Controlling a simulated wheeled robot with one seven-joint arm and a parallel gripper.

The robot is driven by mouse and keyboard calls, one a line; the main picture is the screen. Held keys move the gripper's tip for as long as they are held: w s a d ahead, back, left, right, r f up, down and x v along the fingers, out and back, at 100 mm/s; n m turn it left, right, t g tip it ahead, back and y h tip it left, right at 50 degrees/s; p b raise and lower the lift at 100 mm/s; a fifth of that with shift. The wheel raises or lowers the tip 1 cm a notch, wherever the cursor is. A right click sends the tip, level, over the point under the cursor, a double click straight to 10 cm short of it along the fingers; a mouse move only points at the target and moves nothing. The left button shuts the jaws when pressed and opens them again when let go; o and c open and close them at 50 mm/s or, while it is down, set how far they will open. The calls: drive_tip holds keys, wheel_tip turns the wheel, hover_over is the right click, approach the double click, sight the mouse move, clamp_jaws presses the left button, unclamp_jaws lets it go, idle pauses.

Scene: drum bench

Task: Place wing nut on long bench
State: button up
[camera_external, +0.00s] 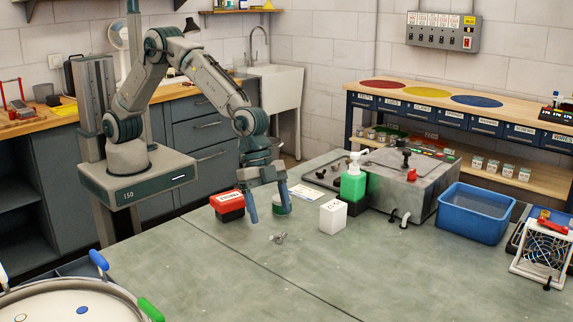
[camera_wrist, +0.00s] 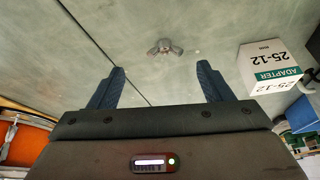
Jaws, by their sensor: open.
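A small grey metal wing nut (camera_external: 278,238) lies on the grey-green bench top (camera_external: 330,270), and it also shows in the wrist view (camera_wrist: 165,47). My gripper (camera_external: 268,207) is above this bench, pointing down, slightly behind and left of the wing nut. In the wrist view my gripper (camera_wrist: 161,68) has its two blue fingers wide apart, with nothing between them. The wing nut is beyond the fingertips there, roughly centred between them. A long wooden-topped bench (camera_external: 520,108) with blue drawers stands along the back right wall. I cannot tell which bench the task names.
A white adapter box (camera_external: 333,216) stands right of the wing nut, and a red box (camera_external: 228,206) stands left. A green pump bottle (camera_external: 353,185), a grey machine (camera_external: 400,183) and a blue tub (camera_external: 474,213) are farther right. The front of the bench is mostly clear.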

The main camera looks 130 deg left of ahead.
sight(279, 233)
drive_tip(key=shift+w+a+p+x, duration=0.15)
drive_tip(key=shift+p+x, duration=0.25)
drive_tip(key=shift+x, duration=0.95)
drive_tip(key=shift+w+a+p+x, duration=0.15)
drive_tip(key=shift+p+x, duration=0.25)
drive_tip(key=shift+x, duration=1)
drive_tip(key=shift+r, duration=0.1)
drive_tip(key=c, duration=1.1)
drive_tip(key=shift+c, duration=0.2)
